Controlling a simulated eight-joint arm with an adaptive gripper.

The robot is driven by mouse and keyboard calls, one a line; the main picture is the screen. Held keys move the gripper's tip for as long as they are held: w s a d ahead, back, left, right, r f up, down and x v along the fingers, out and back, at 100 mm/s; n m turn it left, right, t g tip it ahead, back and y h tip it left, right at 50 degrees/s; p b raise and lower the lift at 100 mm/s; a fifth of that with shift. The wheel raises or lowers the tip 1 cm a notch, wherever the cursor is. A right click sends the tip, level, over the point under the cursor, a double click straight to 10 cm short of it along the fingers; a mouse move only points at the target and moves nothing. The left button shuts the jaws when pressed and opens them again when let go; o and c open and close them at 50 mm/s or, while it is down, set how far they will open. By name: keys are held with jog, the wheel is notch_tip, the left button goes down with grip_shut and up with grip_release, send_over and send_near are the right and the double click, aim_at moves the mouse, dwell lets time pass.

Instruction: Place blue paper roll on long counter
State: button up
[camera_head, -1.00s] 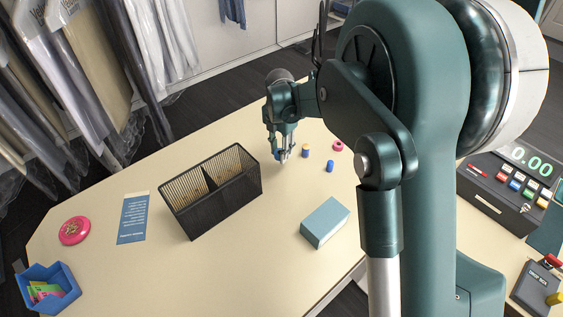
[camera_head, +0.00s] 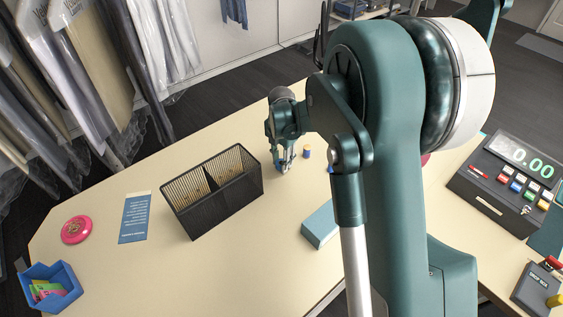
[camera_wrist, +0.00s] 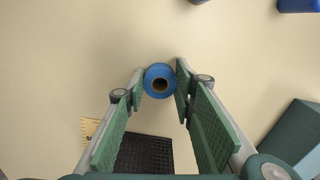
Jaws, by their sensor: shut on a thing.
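The blue paper roll (camera_wrist: 152,73) stands end-up between my fingertips in the wrist view, with its brown hollow core facing the camera. My gripper (camera_wrist: 160,80) is shut on it, with a green pad against each side. In the head view my gripper (camera_head: 284,168) points down over the cream counter (camera_head: 240,270), right of the black mesh basket. The roll is mostly hidden by the fingers there. I cannot tell whether it touches the counter or hangs just above it.
A black mesh basket (camera_head: 215,205) stands close left of my gripper. A blue-grey box (camera_head: 319,226) lies nearer the front edge. A cash register (camera_head: 505,185) stands at right.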

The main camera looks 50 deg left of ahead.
jog(key=shift+f, duration=0.35)
jog(key=o, duration=0.8)
jog(key=shift+r, duration=0.3)
notch_tip(320, 180, up, 12)
jog(key=shift+f, duration=0.1)
dwell(0.8)
dwell(0.4)
